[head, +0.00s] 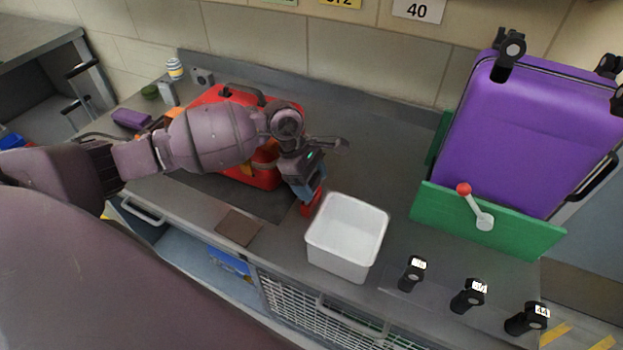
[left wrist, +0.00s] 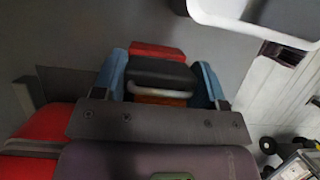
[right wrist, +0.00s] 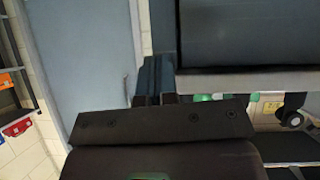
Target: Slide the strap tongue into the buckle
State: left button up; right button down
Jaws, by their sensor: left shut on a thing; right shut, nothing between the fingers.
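My left gripper (head: 305,190) is low over the counter, between the red suitcase (head: 207,98) and the white bin. In the left wrist view, its blue fingers (left wrist: 162,80) are shut on a dark block with a pale bar and an orange part (left wrist: 160,73), apparently the strap tongue. A red piece (left wrist: 157,50) shows just beyond the fingertips; I cannot tell whether it touches the block. An orange strap (head: 247,168) shows on the suitcase, partly behind my arm. I cannot make out the buckle clearly. My right gripper (right wrist: 153,80) is shut and empty, away from the counter work.
A white bin (head: 345,230) stands close right of the left gripper. A brown mat (head: 238,228) lies at the counter's front edge. A purple suitcase (head: 530,130) stands behind a green panel (head: 450,215) with a red-knobbed lever. Several black handles stand at the front right.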

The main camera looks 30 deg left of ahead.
pick_arm(q)
jog(key=shift+f+b, duration=0.35)
jog(key=shift+f, duration=0.3)
jog(key=shift+f, duration=0.25)
jog(key=shift+f, duration=0.1)
jog(key=o, duration=1)
